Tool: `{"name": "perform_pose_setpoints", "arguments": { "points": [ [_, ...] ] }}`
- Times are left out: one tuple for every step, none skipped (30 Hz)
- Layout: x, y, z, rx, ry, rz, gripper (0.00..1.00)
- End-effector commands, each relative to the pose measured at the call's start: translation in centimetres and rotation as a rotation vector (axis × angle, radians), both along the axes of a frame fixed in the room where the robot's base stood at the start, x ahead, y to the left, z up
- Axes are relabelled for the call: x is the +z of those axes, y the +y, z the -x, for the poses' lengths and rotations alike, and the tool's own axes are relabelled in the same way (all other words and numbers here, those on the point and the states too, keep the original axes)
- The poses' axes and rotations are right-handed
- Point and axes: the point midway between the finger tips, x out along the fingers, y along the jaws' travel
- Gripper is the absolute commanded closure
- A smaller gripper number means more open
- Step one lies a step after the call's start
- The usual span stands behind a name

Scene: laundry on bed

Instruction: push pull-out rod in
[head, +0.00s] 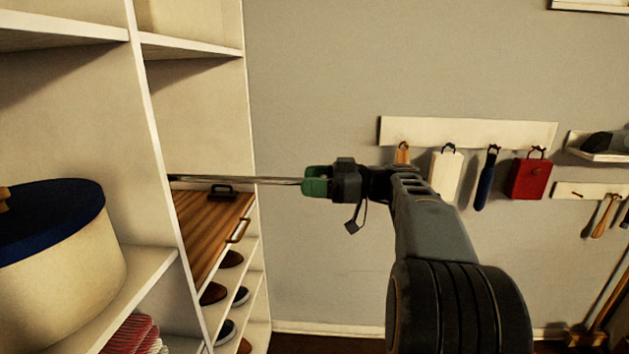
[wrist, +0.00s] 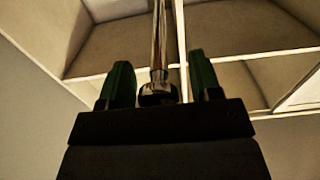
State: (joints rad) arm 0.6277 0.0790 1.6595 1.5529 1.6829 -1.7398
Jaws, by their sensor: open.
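The pull-out rod (head: 245,181) is a thin metal rod. In the head view it sticks out of the white shelf unit to the right, roughly level, and ends at my gripper (head: 316,181). In the wrist view the shiny rod (wrist: 160,45) runs away from me into the cabinet, with a wider round end (wrist: 158,93) nearest me. My gripper (wrist: 158,85) has green fingertips, one on each side of that end. They are open, with a gap visible on both sides of it. Whether the palm touches the rod's end cannot be told.
The white shelf unit (head: 148,110) fills the left. Below the rod are a wooden board (head: 208,225) with handles and several shoes. A round box with a blue lid (head: 65,240) sits on the left shelf. A hook rail (head: 470,133) with hanging items is on the wall at right.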

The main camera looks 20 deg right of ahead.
Motion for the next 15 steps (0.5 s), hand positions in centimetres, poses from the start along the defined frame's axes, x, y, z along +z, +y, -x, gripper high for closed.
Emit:
{"name": "perform_pose_setpoints", "arguments": {
  "points": [
    [0.00,0.00,0.00,0.000,0.000,0.000,0.42],
    [0.00,-0.01,0.00,0.000,0.000,0.000,0.43],
    [0.00,-0.01,0.00,0.000,0.000,0.000,0.46],
    [-0.01,-0.01,0.00,0.000,0.000,0.000,0.49],
    [-0.01,-0.01,0.00,0.000,0.000,0.000,0.52],
    [-0.01,-0.02,0.01,0.000,0.000,0.000,0.56],
    [-0.01,-0.02,0.01,0.000,0.000,0.000,0.59],
    [-0.01,-0.02,0.01,0.000,0.000,0.000,0.62],
    [-0.01,-0.02,0.01,0.000,0.000,0.000,0.66],
    [-0.01,-0.02,0.01,0.000,0.000,0.000,0.69],
    [-0.01,-0.02,0.01,0.000,0.000,0.000,0.71],
    [-0.01,-0.02,0.01,0.000,0.001,0.000,0.75],
    [-0.01,-0.02,0.01,0.000,0.001,0.000,0.78],
    [-0.01,-0.02,0.01,0.000,0.001,0.000,0.81],
    [-0.01,-0.02,0.01,0.000,0.001,0.000,0.85]
  ]
}}
